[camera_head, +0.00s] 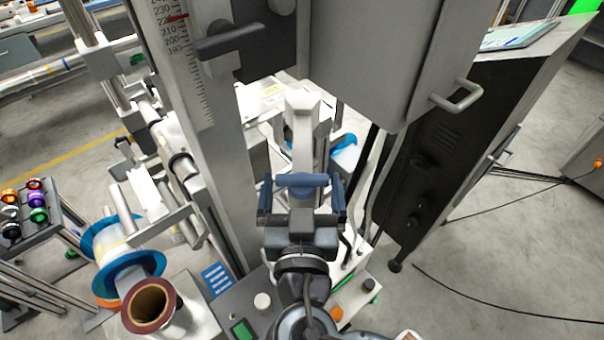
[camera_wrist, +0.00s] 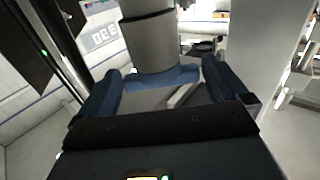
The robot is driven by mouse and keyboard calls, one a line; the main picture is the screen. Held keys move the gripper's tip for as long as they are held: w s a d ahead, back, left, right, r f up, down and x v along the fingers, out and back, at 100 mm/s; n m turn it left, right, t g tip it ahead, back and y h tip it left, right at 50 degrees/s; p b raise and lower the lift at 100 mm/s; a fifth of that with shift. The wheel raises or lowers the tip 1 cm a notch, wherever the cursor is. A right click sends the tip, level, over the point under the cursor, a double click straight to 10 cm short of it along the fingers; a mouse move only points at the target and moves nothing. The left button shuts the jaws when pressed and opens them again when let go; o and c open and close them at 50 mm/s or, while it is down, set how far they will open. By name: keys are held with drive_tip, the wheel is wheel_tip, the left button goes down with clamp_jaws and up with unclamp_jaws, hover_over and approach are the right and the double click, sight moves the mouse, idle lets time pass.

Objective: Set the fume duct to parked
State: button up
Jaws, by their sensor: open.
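A light grey tube (camera_head: 303,128), which looks like the fume duct, stands in front of the machine column in the head view. A blue bar or collar (camera_head: 302,180) is at its near end. In the wrist view the grey cylinder (camera_wrist: 148,42) comes down from the top, with a blue band (camera_wrist: 162,76) at its lower end. My gripper (camera_head: 304,190) is open. Its two blue fingers lie on either side of the blue band, and I cannot tell whether they touch it. The duct's mounting is partly hidden.
A tall grey column (camera_head: 222,160) with a scale stands left of the duct. A grey cabinet (camera_head: 385,55) hangs at the upper right, above a dark panel (camera_head: 432,165). Film reels (camera_head: 122,255) are at the left. Buttons sit on a console below. Open floor lies at right.

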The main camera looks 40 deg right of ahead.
drive_tip(key=shift+x, duration=0.8)
drive_tip(key=shift+c, duration=0.4)
drive_tip(key=c, duration=1.1)
